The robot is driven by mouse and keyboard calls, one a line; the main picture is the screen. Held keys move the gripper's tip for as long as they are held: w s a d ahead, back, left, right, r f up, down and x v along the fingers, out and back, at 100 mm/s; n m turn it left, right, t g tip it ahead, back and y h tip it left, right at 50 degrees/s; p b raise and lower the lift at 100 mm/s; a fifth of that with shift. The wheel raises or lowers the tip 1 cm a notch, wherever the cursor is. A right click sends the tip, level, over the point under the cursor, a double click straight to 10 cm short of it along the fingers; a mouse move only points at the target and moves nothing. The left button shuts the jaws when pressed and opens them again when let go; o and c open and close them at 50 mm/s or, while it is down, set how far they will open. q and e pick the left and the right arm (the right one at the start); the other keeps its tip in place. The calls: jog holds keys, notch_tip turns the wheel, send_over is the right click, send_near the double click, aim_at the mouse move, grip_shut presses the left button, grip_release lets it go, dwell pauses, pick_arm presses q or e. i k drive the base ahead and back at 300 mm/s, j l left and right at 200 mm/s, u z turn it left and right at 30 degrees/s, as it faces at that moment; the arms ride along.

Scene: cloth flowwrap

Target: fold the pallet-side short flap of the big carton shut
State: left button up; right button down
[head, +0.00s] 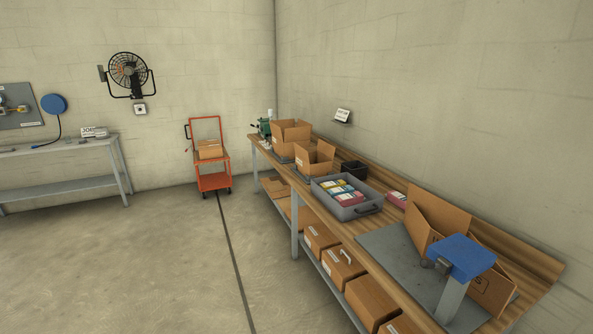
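Neither of my grippers is in view. The nearest open carton (424,239) is brown cardboard and stands at the right end of the long wooden bench, by a grey plate (388,248). One flap (437,214) stands up and leans at its far side; another panel (492,290) shows at the near right. A blue-topped grey post (461,256) hides much of its middle. Two smaller-looking open cartons, one farther back (290,145) and one nearer (313,166), stand along the bench with flaps up. I cannot tell which carton is the big one, and no pallet shows.
A grey tote (373,212) with coloured packs and a black bin (354,169) stand on the bench. Several closed cartons (342,263) fill the lower shelf. An orange cart (214,182) holds a carton at the back. The concrete floor (140,260) left of the bench is clear.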

aim_at(294, 135)
jog(key=i+j+u, duration=0.25)
jog(key=i, duration=0.15)
jog(key=i+u, duration=0.45)
jog(key=i, duration=1.45)
jog(key=i+j+z, duration=0.1)
jog(key=i+z, duration=0.3)
jog(key=i+j+z, duration=0.35)
jog(key=i, duration=0.25)
jog(key=i+j+z, duration=0.4)
jog(key=i, duration=0.1)
